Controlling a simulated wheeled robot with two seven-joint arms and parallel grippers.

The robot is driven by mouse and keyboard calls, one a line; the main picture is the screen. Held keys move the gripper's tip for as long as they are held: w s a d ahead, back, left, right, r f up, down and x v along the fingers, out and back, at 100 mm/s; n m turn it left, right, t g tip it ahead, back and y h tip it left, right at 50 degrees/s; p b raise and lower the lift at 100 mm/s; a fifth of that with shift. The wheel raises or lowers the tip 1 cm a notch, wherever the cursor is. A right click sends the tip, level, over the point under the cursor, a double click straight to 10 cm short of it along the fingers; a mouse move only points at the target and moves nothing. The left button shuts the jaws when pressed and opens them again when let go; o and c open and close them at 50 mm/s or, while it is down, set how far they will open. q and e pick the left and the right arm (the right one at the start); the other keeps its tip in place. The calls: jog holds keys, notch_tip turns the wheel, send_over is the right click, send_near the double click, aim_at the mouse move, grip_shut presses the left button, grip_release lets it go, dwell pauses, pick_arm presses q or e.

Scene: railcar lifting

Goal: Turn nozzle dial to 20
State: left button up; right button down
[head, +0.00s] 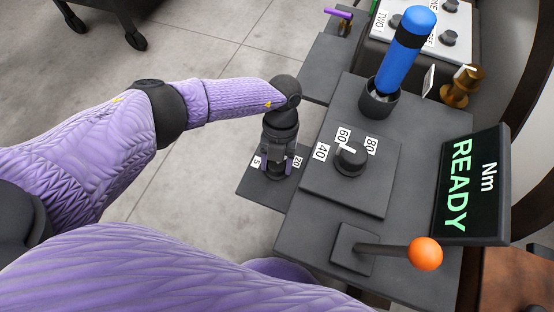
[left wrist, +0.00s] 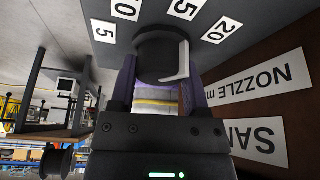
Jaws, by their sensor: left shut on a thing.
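The nozzle dial (left wrist: 160,55) is a dark round knob with a white pointer line, on a dark plate (left wrist: 262,15). White labels 5 (left wrist: 104,33), 10, 15 and 20 (left wrist: 222,28) stand around it. The pointer lies on the knob's right side in the left wrist view, the side of the 20 label; its exact reading I cannot tell. My left gripper (head: 279,168) points down at the plate and is shut on the dial, with purple fingers on both sides. In the head view it hides the dial, between the 5 and 20 labels. My right gripper is out of view.
Beside the plate, a larger panel holds another knob (head: 351,158) marked 40, 60, 80. Near it are an orange-tipped lever (head: 425,254), a blue-handled tool (head: 405,50) in a cup, and a screen (head: 472,188) reading "Nm READY". Open floor lies left.

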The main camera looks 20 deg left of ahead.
pick_arm(q)
jog(key=m+y, duration=0.1)
jog(key=m, duration=0.1)
jog(key=shift+m, duration=0.6)
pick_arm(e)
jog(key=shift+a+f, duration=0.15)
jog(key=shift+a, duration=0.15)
pick_arm(q)
jog(key=shift+m+y, duration=0.3)
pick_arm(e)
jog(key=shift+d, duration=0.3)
pick_arm(q)
jog(key=o, duration=1.3)
